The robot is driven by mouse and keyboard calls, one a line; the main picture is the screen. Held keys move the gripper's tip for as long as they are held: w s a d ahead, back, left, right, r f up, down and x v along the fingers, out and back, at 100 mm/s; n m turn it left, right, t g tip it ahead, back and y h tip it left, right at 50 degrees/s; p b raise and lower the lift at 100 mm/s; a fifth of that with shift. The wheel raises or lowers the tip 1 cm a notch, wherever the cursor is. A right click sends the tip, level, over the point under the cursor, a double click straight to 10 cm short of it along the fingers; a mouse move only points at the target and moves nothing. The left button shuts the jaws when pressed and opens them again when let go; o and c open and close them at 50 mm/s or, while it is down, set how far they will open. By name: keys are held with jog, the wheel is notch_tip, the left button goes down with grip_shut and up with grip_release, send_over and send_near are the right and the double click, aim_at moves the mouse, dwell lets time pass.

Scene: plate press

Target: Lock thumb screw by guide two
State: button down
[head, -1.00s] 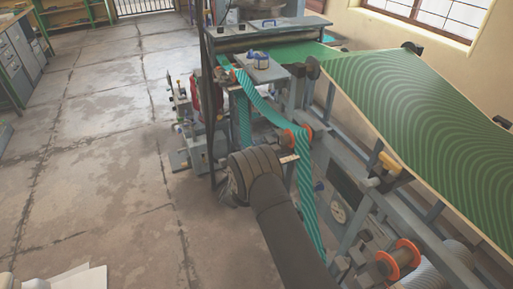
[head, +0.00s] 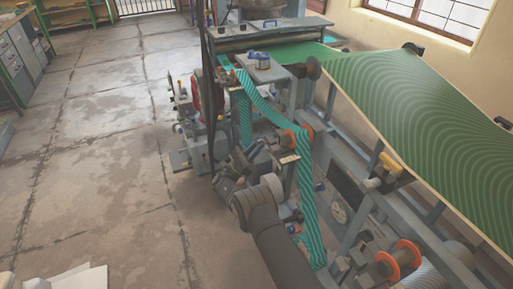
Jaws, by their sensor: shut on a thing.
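A teal striped web (head: 306,190) runs over an orange-flanged guide roller (head: 297,138) on the grey press frame, then hangs down. A small pale plate (head: 289,159) sits just below that roller. My gripper (head: 268,144) is at the left side of this roller, at the end of my bent wrist. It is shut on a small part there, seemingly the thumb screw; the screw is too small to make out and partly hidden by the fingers. No label shows which guide is number two. My arm hides part of the lower frame.
Another orange-flanged roller (head: 400,258) is at the lower right. A wide green patterned sheet (head: 430,110) slopes along the right side. A blue-and-white object (head: 262,60) stands on a grey plate.

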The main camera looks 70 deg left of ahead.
jog(key=shift+f+m+h, duration=0.15)
jog(key=shift+m+h, duration=1.25)
jog(key=c, duration=1.5)
grip_release()
jog(key=shift+w, duration=0.1)
jog(key=shift+n+y, duration=0.7)
